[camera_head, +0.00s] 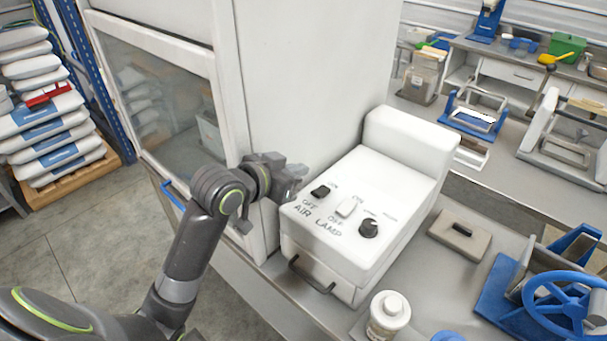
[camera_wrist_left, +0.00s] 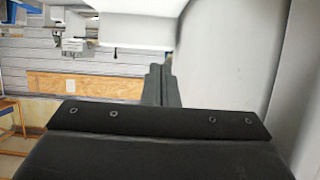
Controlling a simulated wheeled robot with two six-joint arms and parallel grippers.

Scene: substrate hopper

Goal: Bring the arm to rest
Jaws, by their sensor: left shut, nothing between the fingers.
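My left arm comes in from the lower left in the head view. Its gripper (camera_head: 292,182) is beside the left edge of the white control box, close to the tall white cabinet. Whether it touches the box I cannot tell. In the left wrist view the two fingers (camera_wrist_left: 162,85) are together, with nothing between them. My right gripper is in neither view.
The white control box (camera_head: 340,220) has a black AIR switch, a white LAMP switch and a black knob. The white cabinet (camera_head: 305,80) has a glass front.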

